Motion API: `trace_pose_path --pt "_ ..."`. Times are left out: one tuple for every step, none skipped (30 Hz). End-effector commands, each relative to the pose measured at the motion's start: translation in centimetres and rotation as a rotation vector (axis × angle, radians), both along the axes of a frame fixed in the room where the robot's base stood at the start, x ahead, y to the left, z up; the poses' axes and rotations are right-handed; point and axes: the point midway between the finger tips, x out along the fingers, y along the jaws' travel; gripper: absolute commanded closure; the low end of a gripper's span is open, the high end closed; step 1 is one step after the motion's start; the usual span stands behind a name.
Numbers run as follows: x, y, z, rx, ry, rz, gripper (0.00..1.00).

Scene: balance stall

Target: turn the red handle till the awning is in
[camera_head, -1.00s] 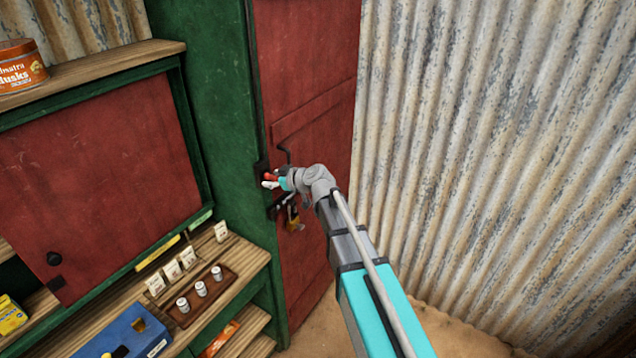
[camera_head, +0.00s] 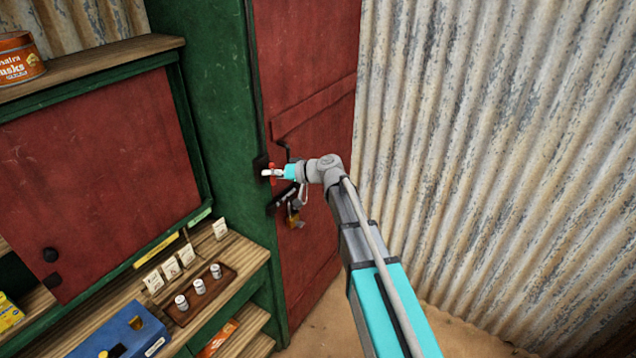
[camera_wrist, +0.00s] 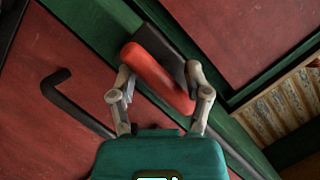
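The red handle (camera_wrist: 158,75) is a short bar on a dark mount on the green post beside the red door. In the wrist view it lies slantwise between the two fingers of my gripper (camera_wrist: 158,72). The fingers stand apart on either side of it, and their tips are close to it; firm contact is not clear. In the head view my gripper (camera_head: 272,173) is at the post, with a little of the red handle (camera_head: 273,178) showing at its fingers. The awning is not in view.
A black bent bar (camera_wrist: 70,100), a bolt and a brass padlock (camera_head: 293,219) are on the red door (camera_head: 310,60) near my gripper. The stall counter (camera_head: 238,262) with small tins stands at left. A corrugated wall (camera_head: 500,130) stands at right.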

Motion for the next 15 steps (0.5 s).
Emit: trace_pose_path --pt "0.10 -0.03 -0.25 0.026 0.033 0.000 0.40" --pt "0.11 -0.05 -0.25 0.042 0.053 -0.001 0.40" --pt "0.11 -0.06 -0.24 0.065 0.082 0.000 0.40" --pt "0.10 -0.06 -0.27 0.079 0.103 0.000 0.40" --pt "0.10 -0.06 -0.27 0.096 0.122 0.001 0.40" --pt "0.11 -0.07 -0.25 0.118 0.150 0.000 0.40" --pt "0.11 -0.07 -0.27 0.133 0.170 -0.001 0.40" --pt "0.10 -0.06 -0.27 0.149 0.190 -0.001 0.40" --pt "0.10 -0.06 -0.27 0.170 0.218 0.000 0.40" --pt "0.09 -0.06 -0.27 0.185 0.238 0.000 0.40" --pt "0.09 -0.05 -0.28 0.202 0.258 -0.001 0.40" --pt "0.10 -0.05 -0.27 0.222 0.285 -0.001 0.40" --pt "0.09 -0.05 -0.28 0.238 0.305 -0.001 0.40" --pt "0.08 -0.04 -0.28 0.254 0.326 -0.001 0.40" --pt "0.07 -0.03 -0.28 0.274 0.352 0.000 0.40"
